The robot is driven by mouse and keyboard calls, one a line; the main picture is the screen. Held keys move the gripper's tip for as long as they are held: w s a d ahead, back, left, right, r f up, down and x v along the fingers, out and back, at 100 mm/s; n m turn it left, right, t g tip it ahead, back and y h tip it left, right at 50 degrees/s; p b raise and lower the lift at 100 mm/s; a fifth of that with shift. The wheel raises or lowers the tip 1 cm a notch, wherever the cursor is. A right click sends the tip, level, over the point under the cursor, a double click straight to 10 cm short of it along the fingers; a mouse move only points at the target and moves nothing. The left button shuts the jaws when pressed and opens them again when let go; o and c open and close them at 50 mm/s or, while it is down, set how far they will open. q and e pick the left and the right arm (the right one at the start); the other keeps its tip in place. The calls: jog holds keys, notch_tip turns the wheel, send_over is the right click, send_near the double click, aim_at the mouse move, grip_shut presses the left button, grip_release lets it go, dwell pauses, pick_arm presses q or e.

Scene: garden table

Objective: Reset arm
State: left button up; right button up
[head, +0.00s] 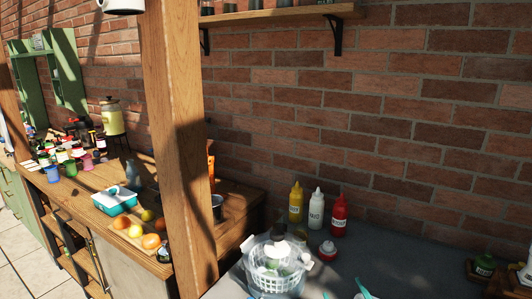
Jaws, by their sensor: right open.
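No part of my left arm or left gripper shows in the head view. I cannot clearly make out my right gripper among the things at the lower edge, and I see nothing held. A white basket (270,278) with a clear cover and something green inside stands at the front of the grey counter (225,287). Behind it stand a yellow bottle (296,203), a white bottle (316,210) and a red bottle (339,215), all upright.
A thick wooden post (178,110) rises left of the counter. Left of it, a wooden table holds a teal container (115,201), oranges (151,241) and several cups. A shelf (275,14) hangs on the brick wall. The counter's middle right looks clear.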

jog(key=s+d+f+m+g+h, duration=0.45)
jog(key=s+f+g, duration=0.45)
jog(key=f, duration=0.4)
jog(key=s+f+g+y, duration=0.1)
jog(key=s+f+g, duration=0.25)
jog(key=s, duration=0.45)
jog(key=s+f+g+y, duration=0.1)
jog(key=s+f+g, duration=0.25)
jog(key=s, duration=0.35)
notch_tip(320, 180, down, 26)
jog(key=s+f, duration=0.1)
jog(key=s, duration=0.1)
jog(key=s+d+f+g, duration=0.1)
jog(key=s+d+f, duration=0.2)
jog(key=s+f, duration=1.1)
jog(key=shift+s+f+g, duration=0.25)
jog(key=shift+s+g, duration=0.05)
jog(key=shift+s, duration=0.75)
jog(key=shift+c, duration=0.6)
